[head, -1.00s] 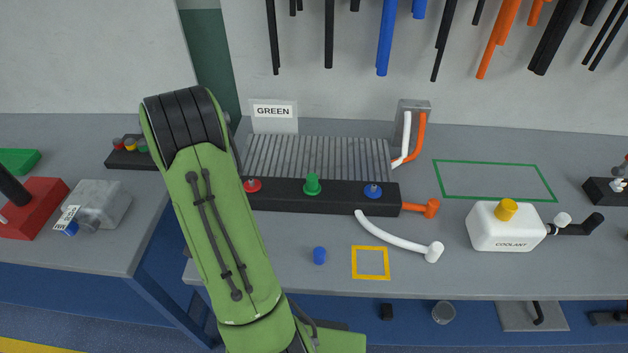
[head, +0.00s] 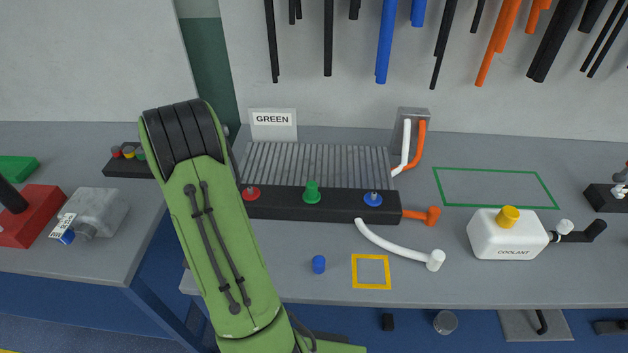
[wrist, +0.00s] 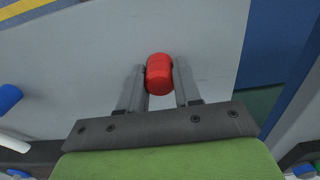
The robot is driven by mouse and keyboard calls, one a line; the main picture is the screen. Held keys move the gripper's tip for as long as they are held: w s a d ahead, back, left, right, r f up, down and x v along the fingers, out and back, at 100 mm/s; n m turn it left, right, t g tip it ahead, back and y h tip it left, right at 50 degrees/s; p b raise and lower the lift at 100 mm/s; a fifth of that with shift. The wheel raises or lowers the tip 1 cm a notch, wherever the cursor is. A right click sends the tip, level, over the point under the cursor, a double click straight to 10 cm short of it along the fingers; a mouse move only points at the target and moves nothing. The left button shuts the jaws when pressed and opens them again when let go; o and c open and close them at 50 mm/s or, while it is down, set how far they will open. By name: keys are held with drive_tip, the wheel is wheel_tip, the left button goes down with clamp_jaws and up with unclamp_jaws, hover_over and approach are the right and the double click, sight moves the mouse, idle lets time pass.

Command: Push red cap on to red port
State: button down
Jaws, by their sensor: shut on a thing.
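My gripper (wrist: 160,80) is shut on the red cap (wrist: 159,72) in the wrist view, with a grey finger on either side of it. The cap is held in front of the grey bench top. In the head view my green arm hides the gripper and the red cap. The red port (head: 251,194) is at the left end of the black block (head: 280,206), just right of my arm. The green port (head: 312,192) in the middle carries a green cap. The blue port (head: 373,199) at the right end looks uncapped.
A loose blue cap (head: 318,264) stands on the bench left of a yellow square outline (head: 371,286). A white hose (head: 400,252) curves in front of the block. A coolant bottle (head: 490,240) stands to the right. A ribbed grey panel (head: 315,163) lies behind the block.

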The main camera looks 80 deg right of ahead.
drive_tip(key=shift+r+p, duration=2.65)
drive_tip(key=shift+r, duration=0.95)
drive_tip(key=shift+f, duration=0.1)
